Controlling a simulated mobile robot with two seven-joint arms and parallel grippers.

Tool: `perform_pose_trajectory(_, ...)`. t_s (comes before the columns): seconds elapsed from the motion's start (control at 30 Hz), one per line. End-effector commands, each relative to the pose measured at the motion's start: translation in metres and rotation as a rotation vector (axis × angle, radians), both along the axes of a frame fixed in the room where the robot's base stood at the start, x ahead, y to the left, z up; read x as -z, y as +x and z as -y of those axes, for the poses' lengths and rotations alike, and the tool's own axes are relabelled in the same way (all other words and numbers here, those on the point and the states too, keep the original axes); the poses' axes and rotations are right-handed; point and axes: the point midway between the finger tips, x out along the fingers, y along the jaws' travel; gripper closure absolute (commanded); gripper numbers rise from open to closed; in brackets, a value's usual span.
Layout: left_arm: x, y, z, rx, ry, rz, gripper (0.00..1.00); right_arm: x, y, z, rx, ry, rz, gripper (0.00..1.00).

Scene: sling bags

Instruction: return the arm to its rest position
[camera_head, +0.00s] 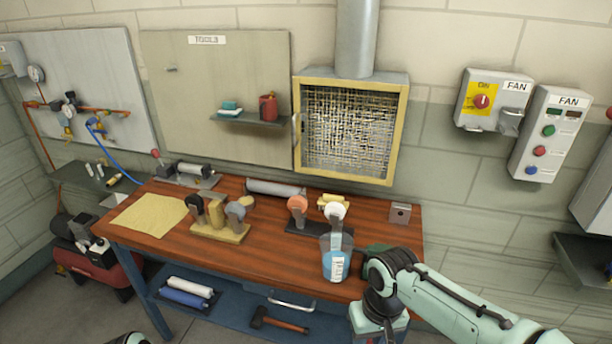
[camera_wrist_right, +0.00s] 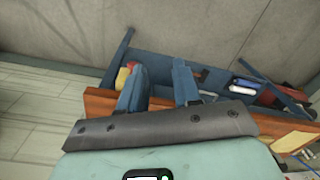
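My right arm (camera_head: 450,305) comes in from the right in the head view, bent in front of the workbench's right end. Its mint-green hand end points down at the bottom, and its fingers are hidden there. In the right wrist view my right gripper (camera_wrist_right: 158,68) shows two blue-grey fingers standing apart with nothing held between them. The workbench's wooden edge (camera_wrist_right: 290,142) and blue lower frame lie beyond the fingers. Only a small mint-green piece of my left arm (camera_head: 130,339) shows at the bottom edge; the left gripper is out of view.
The wooden workbench (camera_head: 270,235) carries a blue labelled container (camera_head: 337,265) close beside my right arm, a wooden tool stand (camera_head: 220,234) and a yellow cloth (camera_head: 150,215). A hammer (camera_head: 278,320) lies on the lower shelf. A fan control box (camera_head: 550,133) is on the wall at right.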

Motion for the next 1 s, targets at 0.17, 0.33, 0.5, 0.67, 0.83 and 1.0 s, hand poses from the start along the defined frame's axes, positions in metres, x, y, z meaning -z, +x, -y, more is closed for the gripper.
perform_pose_trajectory(0.17, 0.000, 0.001, 0.000, 0.000, 0.001, 0.003, 1.00, 0.116, 0.006, -0.010, 0.031, 0.076, -0.070, 0.68)
perform_pose_trajectory(0.33, 0.000, 0.001, 0.000, 0.000, 0.001, 0.002, 1.00, 0.237, -0.023, -0.010, 0.126, 0.175, -0.122, 0.68)
perform_pose_trajectory(0.5, 0.000, 0.000, 0.000, 0.000, 0.000, 0.001, 1.00, 0.338, -0.088, -0.005, 0.291, 0.247, -0.151, 0.68)
perform_pose_trajectory(0.67, 0.000, 0.001, 0.000, 0.000, 0.000, 0.001, 1.00, 0.386, -0.147, -0.001, 0.426, 0.260, -0.155, 0.68)
perform_pose_trajectory(0.83, 0.000, 0.001, 0.000, -0.001, 0.001, 0.002, 1.00, 0.403, -0.178, 0.001, 0.498, 0.249, -0.147, 0.68)
perform_pose_trajectory(1.0, 0.000, 0.001, 0.000, -0.001, 0.001, 0.002, 1.00, 0.404, -0.181, 0.002, 0.506, 0.247, -0.144, 0.68)
